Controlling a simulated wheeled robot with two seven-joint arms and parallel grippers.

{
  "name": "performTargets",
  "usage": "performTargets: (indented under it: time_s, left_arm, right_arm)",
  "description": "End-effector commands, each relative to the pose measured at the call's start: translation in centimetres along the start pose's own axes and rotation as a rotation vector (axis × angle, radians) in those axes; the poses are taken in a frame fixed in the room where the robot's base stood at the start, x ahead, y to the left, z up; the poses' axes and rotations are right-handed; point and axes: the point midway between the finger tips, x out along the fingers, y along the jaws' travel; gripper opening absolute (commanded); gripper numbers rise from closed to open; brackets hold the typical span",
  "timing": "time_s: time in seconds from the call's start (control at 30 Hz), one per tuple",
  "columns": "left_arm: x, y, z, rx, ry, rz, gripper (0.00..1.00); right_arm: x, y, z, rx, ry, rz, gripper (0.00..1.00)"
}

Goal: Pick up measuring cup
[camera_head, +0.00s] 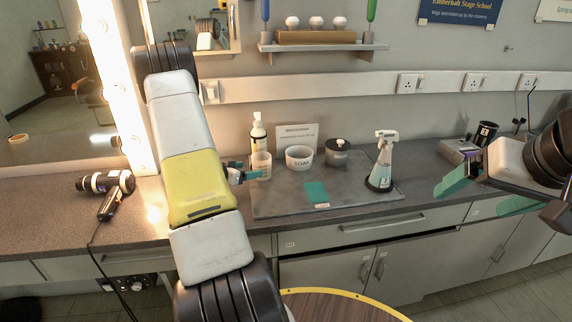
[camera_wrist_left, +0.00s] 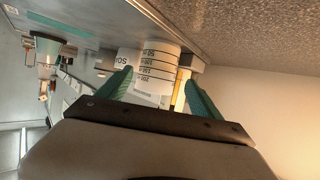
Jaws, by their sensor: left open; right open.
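The measuring cup (camera_head: 261,166) is a pale cup standing upright on the grey mat. In the left wrist view the measuring cup (camera_wrist_left: 156,62) shows upside down, with dark graduation lines and numbers. My left gripper (camera_head: 240,174) is open at the left side of the cup, partly hidden behind my own arm. In the left wrist view my left gripper (camera_wrist_left: 160,84) has its teal fingers on either side of the cup, with visible gaps; contact is not clear. My right gripper (camera_head: 470,194) is open and empty above the counter's right part.
A white soap bowl (camera_head: 299,159) stands close right of the cup, a pump bottle (camera_head: 257,134) behind it. A dark lidded jar (camera_head: 337,153), a green cloth (camera_head: 316,193) and a spray bottle (camera_head: 382,166) share the mat (camera_head: 280,204). A hair dryer (camera_head: 108,190) lies left.

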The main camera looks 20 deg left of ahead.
Motion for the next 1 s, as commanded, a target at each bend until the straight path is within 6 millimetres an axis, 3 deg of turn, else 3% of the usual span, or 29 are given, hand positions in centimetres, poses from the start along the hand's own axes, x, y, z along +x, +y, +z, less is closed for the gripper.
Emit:
performTargets:
  time_s: [0.5,0.8,1.0]
  left_arm:
    - [6.7,0.5,0.1,0.002,0.000,0.001,0.75]
    - [7.2,0.4,0.1,0.002,0.000,-0.001,0.75]
    - [7.1,0.4,0.1,0.002,0.000,-0.001,0.36]
  right_arm:
    - [0.0,0.0,0.0,0.000,0.000,0.000,0.88]
    - [0.0,0.0,0.0,0.000,0.000,0.000,0.88]
    - [0.0,0.0,0.0,0.000,0.000,0.000,0.88]
